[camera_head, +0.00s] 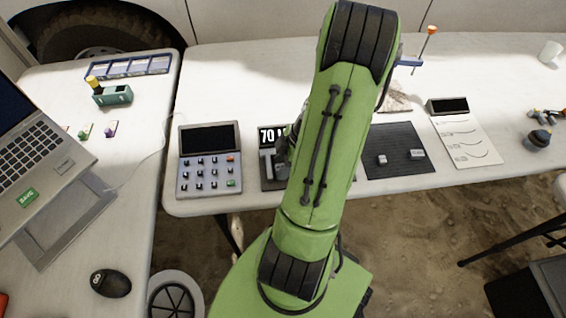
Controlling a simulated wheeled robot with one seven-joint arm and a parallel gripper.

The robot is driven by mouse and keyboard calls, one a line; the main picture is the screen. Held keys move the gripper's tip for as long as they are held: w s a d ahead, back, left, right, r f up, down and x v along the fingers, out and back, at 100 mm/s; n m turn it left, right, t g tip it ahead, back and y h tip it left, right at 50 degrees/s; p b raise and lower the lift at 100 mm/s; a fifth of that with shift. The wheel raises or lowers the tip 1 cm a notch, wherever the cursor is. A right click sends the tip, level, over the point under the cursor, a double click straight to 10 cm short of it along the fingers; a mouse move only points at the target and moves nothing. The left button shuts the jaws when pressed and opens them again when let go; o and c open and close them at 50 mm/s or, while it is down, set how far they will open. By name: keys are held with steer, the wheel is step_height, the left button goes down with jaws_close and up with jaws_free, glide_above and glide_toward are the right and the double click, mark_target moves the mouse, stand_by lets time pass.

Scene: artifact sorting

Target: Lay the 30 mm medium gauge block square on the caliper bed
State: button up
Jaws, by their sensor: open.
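The caliper bed (268,183) is a dark plate with a grey metal caliper on it, left of my arm. My gripper (283,158) is open at the right side of the bed, mostly hidden behind my green arm. A dark mat (395,138) right of my arm holds a small grey block (382,159) and a longer grey block (417,154), lying apart. I cannot tell whether either is the 30 mm medium block, or whether a block lies under my gripper.
A keypad device (209,160) stands left of the bed. A paper sheet (466,140) with a dark display box (447,105) lies right of the mat. A laptop (38,150) and a mouse (110,283) are on the left table. The white table behind the keypad is clear.

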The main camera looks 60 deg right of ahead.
steer(key=shift+r+p, duration=0.3)
steer(key=shift+r, duration=0.05)
steer(key=p+v, duration=0.4)
steer(key=v, duration=0.8)
steer(key=w+a+r+m+h, duration=0.1)
steer(key=w+a+r+m, duration=0.1)
steer(key=w+a+r, duration=0.4)
steer(key=w+a+r+m+h, duration=0.15)
steer(key=a+r, duration=0.25)
steer(key=a, duration=0.4)
steer(key=s+a+r+m+t, duration=0.1)
steer(key=s+a+r+m, duration=0.1)
steer(key=a, duration=0.3)
steer(key=s+a+r+m+t, duration=0.1)
steer(key=s+a+r+m, duration=0.1)
steer(key=a, duration=0.4)
steer(key=shift+s+a+r+m, duration=0.35)
steer(key=shift+s+r, duration=0.5)
steer(key=shift+s, duration=0.05)
steer(key=shift+h, duration=0.25)
